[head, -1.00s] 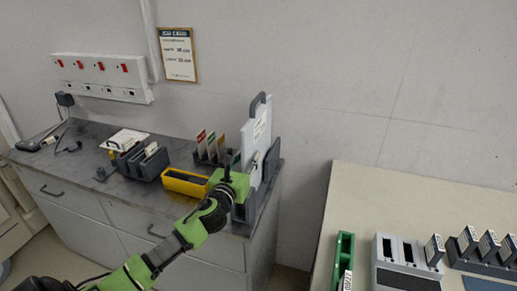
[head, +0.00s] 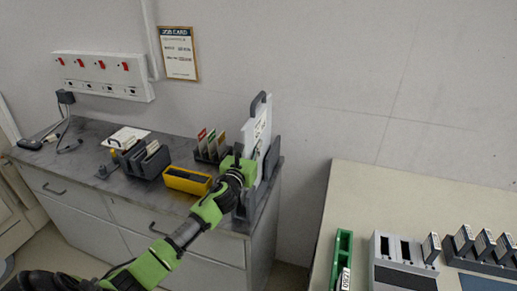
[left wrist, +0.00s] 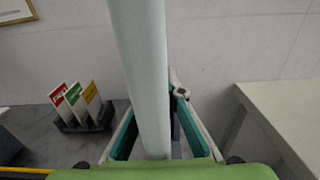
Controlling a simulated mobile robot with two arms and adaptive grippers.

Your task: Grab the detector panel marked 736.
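A white upright detector panel (head: 249,133) with a dark top handle stands in a dark grey rack (head: 271,160) at the right end of the grey-topped cabinet. Its number is too small to read. My left gripper (head: 243,163) is at the panel's near edge. In the left wrist view the panel (left wrist: 142,60) passes edge-on between the two teal-padded fingers of the left gripper (left wrist: 153,115). The fingers are spread around it, with gaps visible; contact is not clear. My right gripper is not in view.
A yellow bin (head: 187,180), a dark grey bin (head: 150,160) and a holder with coloured cards (head: 211,148) stand left of the rack. A beige table (head: 375,195) with a green tray (head: 342,255) and slotted holders is at right. The wall is close behind.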

